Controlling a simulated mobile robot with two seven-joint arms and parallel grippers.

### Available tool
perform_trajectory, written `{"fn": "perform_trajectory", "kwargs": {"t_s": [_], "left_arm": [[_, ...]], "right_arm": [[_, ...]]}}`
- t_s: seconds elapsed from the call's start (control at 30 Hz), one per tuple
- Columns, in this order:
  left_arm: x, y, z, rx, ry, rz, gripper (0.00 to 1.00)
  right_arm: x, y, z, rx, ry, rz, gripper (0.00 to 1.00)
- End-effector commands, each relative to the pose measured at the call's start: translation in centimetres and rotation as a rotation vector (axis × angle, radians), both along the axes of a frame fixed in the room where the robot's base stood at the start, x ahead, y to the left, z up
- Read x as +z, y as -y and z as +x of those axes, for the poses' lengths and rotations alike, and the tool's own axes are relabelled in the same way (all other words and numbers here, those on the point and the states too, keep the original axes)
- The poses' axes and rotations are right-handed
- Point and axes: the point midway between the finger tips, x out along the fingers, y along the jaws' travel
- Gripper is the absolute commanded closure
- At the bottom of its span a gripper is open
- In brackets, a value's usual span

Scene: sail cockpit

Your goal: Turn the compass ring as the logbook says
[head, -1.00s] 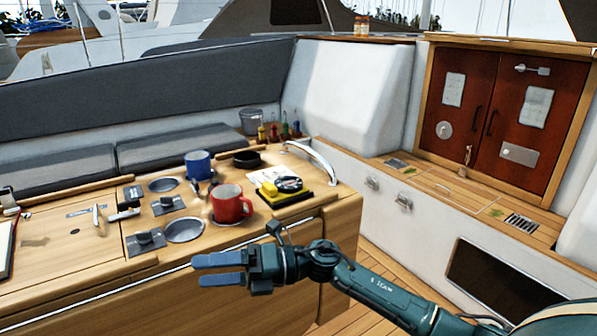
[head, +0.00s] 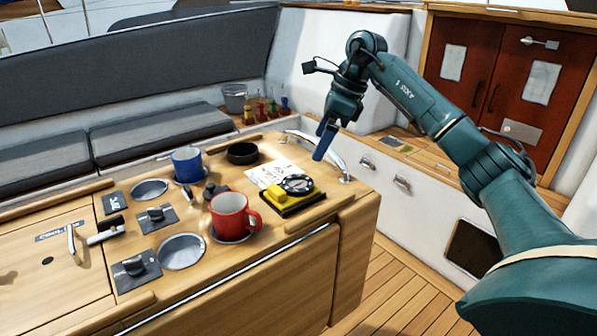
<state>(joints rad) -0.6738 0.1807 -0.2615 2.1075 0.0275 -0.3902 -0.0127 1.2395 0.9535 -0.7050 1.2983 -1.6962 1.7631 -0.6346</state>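The compass (head: 297,185) has a dark round ring and sits on a yellow body (head: 283,194) over a dark base, at the right end of the wooden cockpit table. A white printed sheet (head: 268,174) lies just behind it, partly hidden; I cannot tell whether it belongs to the logbook. My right gripper (head: 322,148) is raised above and to the right of the compass, beside the metal rail, with its blue fingers pointing down. It touches nothing that I can see, and its fingers overlap, so its opening is unclear. My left gripper is out of view.
A red mug (head: 231,214) stands left of the compass and a blue mug (head: 188,164) farther back. A black round dish (head: 243,153) stands behind the sheet. A curved metal rail (head: 330,150) edges the table's right end. Several small coloured bottles stand behind.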

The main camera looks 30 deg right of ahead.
Motion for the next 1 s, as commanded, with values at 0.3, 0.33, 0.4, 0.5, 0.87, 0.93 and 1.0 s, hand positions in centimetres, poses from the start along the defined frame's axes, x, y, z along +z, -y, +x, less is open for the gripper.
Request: {"fn": "perform_trajectory", "kwargs": {"t_s": [0.3,0.33,0.4,0.5,0.87,0.93,1.0], "left_arm": [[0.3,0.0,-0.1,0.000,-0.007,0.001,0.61],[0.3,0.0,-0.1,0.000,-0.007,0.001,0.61],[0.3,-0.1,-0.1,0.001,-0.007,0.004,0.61],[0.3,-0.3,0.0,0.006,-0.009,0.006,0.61],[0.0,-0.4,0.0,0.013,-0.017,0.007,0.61],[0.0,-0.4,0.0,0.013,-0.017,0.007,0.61],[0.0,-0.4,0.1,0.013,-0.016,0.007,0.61]], "right_arm": [[-6.3,-2.2,1.6,0.003,-0.003,0.003,0.09],[-6.8,-2.3,1.7,0.002,-0.002,0.003,0.09],[-7.8,-2.7,2.0,0.002,-0.002,0.003,0.09],[-8.9,-3.0,2.3,0.002,-0.002,0.004,0.09],[-10.0,-3.3,2.6,0.001,0.001,0.003,0.09],[-10.0,-3.3,2.6,0.001,0.001,0.003,0.09],[-10.0,-3.3,2.6,0.001,0.001,0.003,0.13]]}}
